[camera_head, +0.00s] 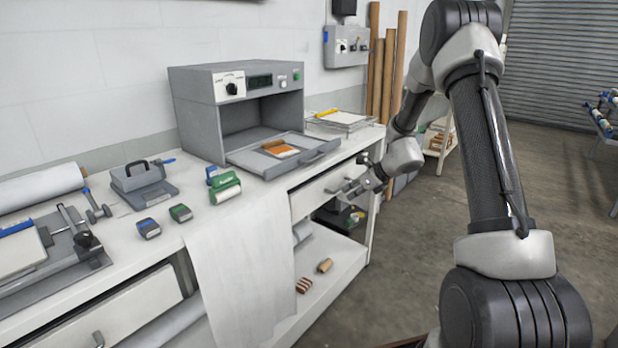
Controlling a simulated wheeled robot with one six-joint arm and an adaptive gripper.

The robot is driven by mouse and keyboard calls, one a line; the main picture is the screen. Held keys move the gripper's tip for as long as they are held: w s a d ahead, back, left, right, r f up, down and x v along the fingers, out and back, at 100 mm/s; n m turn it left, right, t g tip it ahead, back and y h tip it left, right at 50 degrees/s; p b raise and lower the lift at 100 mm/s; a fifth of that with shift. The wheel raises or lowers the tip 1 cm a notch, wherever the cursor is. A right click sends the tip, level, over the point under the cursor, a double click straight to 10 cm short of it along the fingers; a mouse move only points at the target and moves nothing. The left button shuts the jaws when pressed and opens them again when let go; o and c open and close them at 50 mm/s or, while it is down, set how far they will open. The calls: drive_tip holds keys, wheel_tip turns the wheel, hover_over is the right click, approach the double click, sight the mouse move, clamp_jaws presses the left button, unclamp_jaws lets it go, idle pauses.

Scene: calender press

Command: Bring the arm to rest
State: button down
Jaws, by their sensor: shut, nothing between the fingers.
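My arm rises on the right side of the head view, bends at the top, and reaches back down toward the bench. My gripper (352,188) is shut and empty. It appears in front of the bench's front edge, near the drawer below the grey press (240,110). The fingertips are small in the picture, and I cannot tell whether they touch the drawer front (325,190).
The white bench (140,222) fills the left. An open tray (262,160) with an orange-brown item juts from the press. Small blue and green blocks, a wire rack (342,122) and a clamp device (60,250) stand on top.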

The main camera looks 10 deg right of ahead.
drive_tip(key=s+r+n+g, duration=0.1)
drive_tip(key=s+n+g, duration=0.4)
drive_tip(key=s+n, duration=0.8)
drive_tip(key=s+d+r+n+t+h, duration=0.1)
drive_tip(key=s+r+n+h, duration=0.1)
drive_tip(key=s+r+n, duration=0.5)
drive_tip(key=s+d+r+n+t+h, duration=0.1)
drive_tip(key=s+r+n, duration=0.7)
drive_tip(key=s+r, duration=0.8)
drive_tip(key=s+d+h, duration=0.1)
drive_tip(key=s+h, duration=0.1)
drive_tip(key=s, duration=0.4)
drive_tip(key=shift+s+h, duration=0.15)
drive_tip(key=shift+h, duration=0.15)
drive_tip(key=shift+a+f, duration=0.1)
